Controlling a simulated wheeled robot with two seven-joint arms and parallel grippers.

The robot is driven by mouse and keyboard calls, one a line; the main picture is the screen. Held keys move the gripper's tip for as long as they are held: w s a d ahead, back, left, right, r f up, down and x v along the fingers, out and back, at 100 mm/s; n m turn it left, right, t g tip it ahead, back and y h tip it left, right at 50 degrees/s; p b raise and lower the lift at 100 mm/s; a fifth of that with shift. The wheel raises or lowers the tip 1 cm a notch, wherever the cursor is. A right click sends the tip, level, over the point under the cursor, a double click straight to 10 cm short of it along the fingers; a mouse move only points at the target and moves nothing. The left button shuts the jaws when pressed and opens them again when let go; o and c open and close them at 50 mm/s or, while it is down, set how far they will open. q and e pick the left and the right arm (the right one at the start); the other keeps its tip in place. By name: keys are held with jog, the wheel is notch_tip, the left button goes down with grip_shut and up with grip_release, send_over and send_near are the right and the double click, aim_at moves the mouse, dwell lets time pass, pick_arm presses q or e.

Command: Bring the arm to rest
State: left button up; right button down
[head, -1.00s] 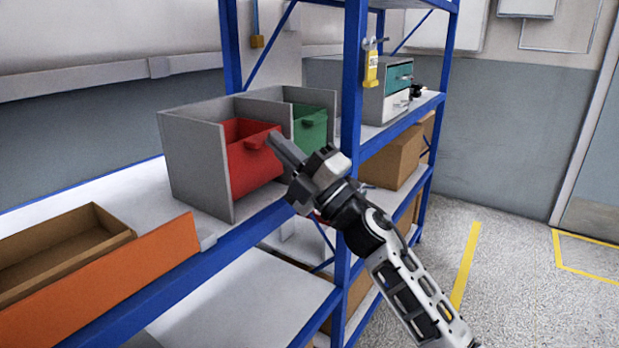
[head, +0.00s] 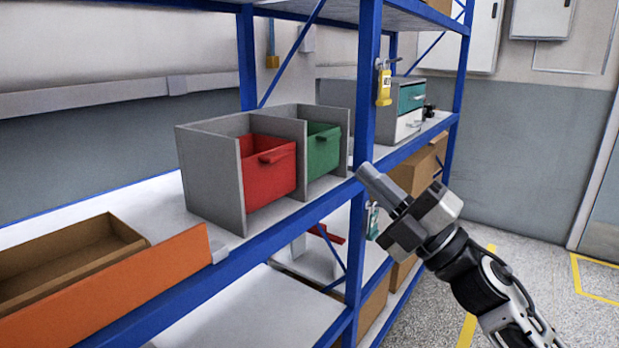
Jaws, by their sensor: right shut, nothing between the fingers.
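My right arm comes in from the lower right in the head view. Its gripper (head: 366,172) is shut and empty, with the fingers pointing up and left. In the picture the fingertips lie just over the blue shelf upright, in front of the shelf; I cannot tell the exact gap. The red bin (head: 268,172) and the green bin (head: 322,150) sit side by side in a grey divided holder (head: 212,180) on the shelf, left of the gripper. My left gripper is not in view.
The blue-framed shelf (head: 270,240) runs across the view. An orange-fronted tray (head: 110,290) lies at its left. A yellow tag (head: 384,88) hangs on the upright. A grey drawer unit (head: 408,125) and cardboard boxes (head: 415,172) stand behind. Speckled floor lies open at right.

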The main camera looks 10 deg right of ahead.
jog(key=s+f+m+g+h, duration=0.1)
jog(key=s+f+m+h, duration=0.1)
jog(key=f+m+h, duration=0.65)
jog(key=s+f+m+g+h, duration=0.1)
jog(key=s+f+m+h, duration=0.15)
jog(key=f+m, duration=1.1)
jog(key=s+a+f+g, duration=0.3)
jog(key=s+f, duration=0.4)
jog(key=f, duration=0.3)
jog(key=s+a+f+m+g+h, duration=0.1)
jog(key=s+a+f+g, duration=0.2)
jog(key=s+f, duration=0.3)
notch_tip(320, 180, down, 5)
jog(key=shift+s+a+r+g, duration=0.15)
jog(key=shift+s+g, duration=0.2)
jog(key=shift+g, duration=0.05)
